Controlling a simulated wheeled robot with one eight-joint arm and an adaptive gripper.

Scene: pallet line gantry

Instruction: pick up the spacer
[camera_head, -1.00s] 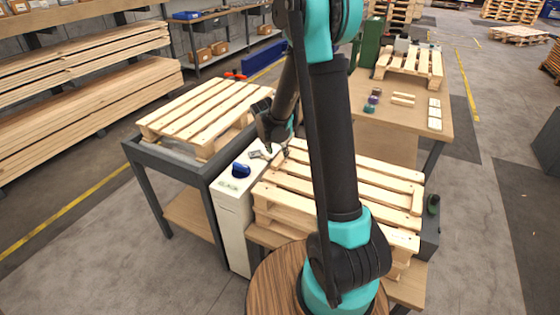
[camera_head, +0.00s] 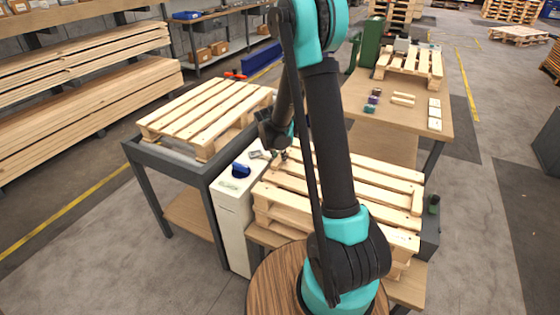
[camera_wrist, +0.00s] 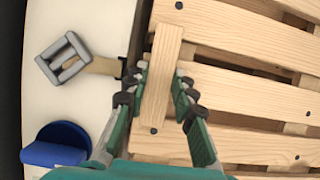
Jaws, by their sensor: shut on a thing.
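The spacer (camera_wrist: 162,78) is a short, pale wooden block, seen lengthwise in the wrist view. In the head view my gripper (camera_head: 279,152) is low at the left edge of the near pallet (camera_head: 345,180), and the spacer is not clearly visible there.
Another pallet (camera_head: 205,110) lies on a dark table at left. A wooden table (camera_head: 400,125) stands behind at right.

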